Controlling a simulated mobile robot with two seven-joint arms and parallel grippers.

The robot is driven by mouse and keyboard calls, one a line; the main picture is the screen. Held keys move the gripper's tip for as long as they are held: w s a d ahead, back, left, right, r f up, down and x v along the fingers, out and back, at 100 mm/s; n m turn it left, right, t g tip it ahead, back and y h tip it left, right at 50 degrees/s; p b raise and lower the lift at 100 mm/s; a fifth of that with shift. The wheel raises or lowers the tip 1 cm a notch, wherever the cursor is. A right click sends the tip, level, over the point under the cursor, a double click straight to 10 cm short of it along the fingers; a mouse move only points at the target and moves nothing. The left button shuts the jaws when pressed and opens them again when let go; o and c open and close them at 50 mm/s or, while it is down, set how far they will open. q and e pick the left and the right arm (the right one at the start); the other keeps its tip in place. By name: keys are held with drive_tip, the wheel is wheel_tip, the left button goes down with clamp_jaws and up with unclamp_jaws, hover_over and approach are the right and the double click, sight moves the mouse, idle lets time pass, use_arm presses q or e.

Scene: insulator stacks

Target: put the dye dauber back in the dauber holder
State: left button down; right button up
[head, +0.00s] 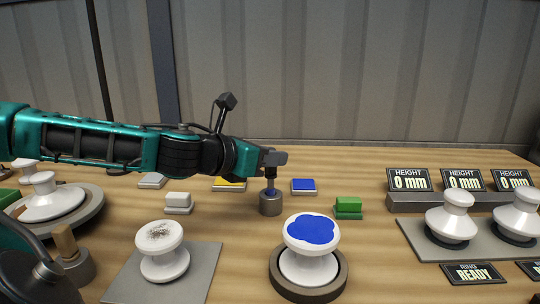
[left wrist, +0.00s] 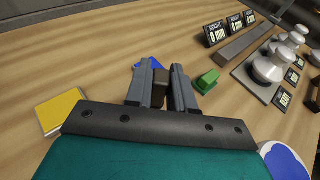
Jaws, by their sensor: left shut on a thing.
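My left gripper (head: 271,159) is shut on the dye dauber (head: 270,175), which has a dark handle and a blue lower part. The dauber is upright, directly over the grey cylindrical dauber holder (head: 270,205). Its blue part meets the holder's top edge in the head view; I cannot tell how deep it sits. In the left wrist view the dark handle (left wrist: 160,88) shows between the fingers (left wrist: 163,67), and the holder is hidden.
A white insulator with a blue-dyed top (head: 312,231) stands on a round base in front of the holder. A blue pad (head: 303,186), a yellow pad (head: 229,184) and a green block (head: 348,208) lie nearby. Another insulator (head: 163,255) stands on a grey mat at front left.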

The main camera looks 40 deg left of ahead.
use_arm(q)
drive_tip(key=shift+f+b, duration=1.5)
drive_tip(key=shift+f, duration=0.4)
drive_tip(key=c, duration=0.9)
unclamp_jaws()
drive_tip(key=b+v, duration=0.1)
drive_tip(key=v, duration=0.7)
drive_tip(key=b, duration=0.5)
approach(267, 173)
drive_tip(key=shift+v, duration=0.95)
drive_tip(key=shift+p, duration=0.3)
